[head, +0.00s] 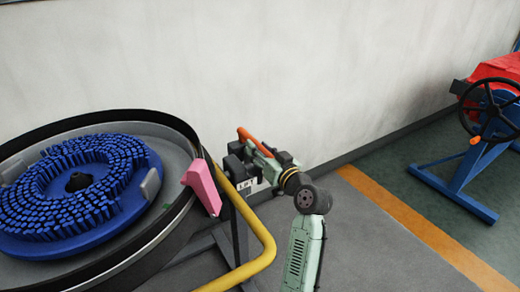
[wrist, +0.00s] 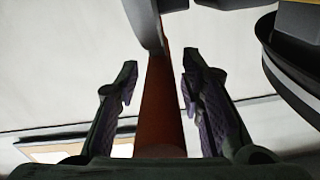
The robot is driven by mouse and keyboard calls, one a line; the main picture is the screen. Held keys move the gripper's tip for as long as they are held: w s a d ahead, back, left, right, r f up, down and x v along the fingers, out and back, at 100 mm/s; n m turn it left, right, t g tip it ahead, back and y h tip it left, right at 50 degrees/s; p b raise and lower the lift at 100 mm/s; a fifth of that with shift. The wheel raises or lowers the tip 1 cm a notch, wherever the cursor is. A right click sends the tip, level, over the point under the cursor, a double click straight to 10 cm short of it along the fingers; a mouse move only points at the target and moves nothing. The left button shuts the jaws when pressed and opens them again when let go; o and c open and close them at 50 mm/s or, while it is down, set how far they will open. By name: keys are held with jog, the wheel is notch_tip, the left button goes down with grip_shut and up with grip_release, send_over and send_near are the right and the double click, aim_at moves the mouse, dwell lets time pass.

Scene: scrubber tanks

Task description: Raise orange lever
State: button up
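The orange lever (head: 250,138) shows in the head view just right of the round tank, slanting down to the right behind my gripper (head: 262,160). In the wrist view the lever (wrist: 160,112) is a dark orange bar running between the two fingers of my gripper (wrist: 159,78). The fingers are open, one on each side of the bar, with narrow gaps visible. The lever's upper end meets a dark part at the top of the wrist view. In the head view my gripper and wrist hide part of the lever.
A sign reading "LIFT" (head: 247,186) is below the lever. A round tank (head: 150,118) with a blue brush (head: 120,205) and a pink piece (head: 202,184) stands left. A yellow rail (head: 262,240) curves close to my arm. A blue stand with a black wheel (head: 490,108) is far right.

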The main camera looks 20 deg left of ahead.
grip_shut()
dwell(0.6)
